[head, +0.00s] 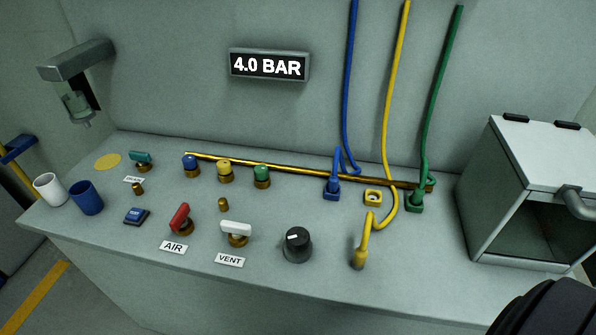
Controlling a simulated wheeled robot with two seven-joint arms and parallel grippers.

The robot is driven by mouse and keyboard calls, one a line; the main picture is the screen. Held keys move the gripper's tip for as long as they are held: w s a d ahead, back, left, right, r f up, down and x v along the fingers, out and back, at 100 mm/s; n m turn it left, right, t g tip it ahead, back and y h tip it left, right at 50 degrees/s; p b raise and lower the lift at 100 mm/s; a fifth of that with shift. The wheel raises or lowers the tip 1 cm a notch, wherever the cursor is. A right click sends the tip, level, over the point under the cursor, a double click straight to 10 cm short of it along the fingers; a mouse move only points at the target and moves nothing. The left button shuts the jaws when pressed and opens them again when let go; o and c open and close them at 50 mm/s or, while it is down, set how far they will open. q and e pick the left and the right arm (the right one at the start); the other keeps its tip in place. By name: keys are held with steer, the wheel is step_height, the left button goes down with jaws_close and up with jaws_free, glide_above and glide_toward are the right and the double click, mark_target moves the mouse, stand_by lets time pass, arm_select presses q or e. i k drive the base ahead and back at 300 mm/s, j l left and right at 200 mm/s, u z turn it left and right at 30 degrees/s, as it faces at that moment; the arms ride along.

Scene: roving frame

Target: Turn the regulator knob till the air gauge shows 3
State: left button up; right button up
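The air gauge (268,66) is a dark display on the back wall and reads 4.0 BAR. The regulator knob (298,246) is a black round knob on the bench top, near the front edge and right of the VENT label. A short white mark on its top points to the left. Nothing touches the knob. Neither of my grippers shows in the head view; only a dark part, which seems to be of my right arm, fills the bottom right corner.
A red AIR lever (181,217) and white VENT lever (236,229) stand left of the knob. A yellow hose plug (360,252) stands close on its right. A box with an open front (525,195) stands far right. White (47,188) and blue (88,198) cups are far left.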

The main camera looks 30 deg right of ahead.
mark_target(297, 238)
steer(key=l+z, duration=0.1)
steer(key=z, duration=0.85)
steer(key=i+j, duration=0.05)
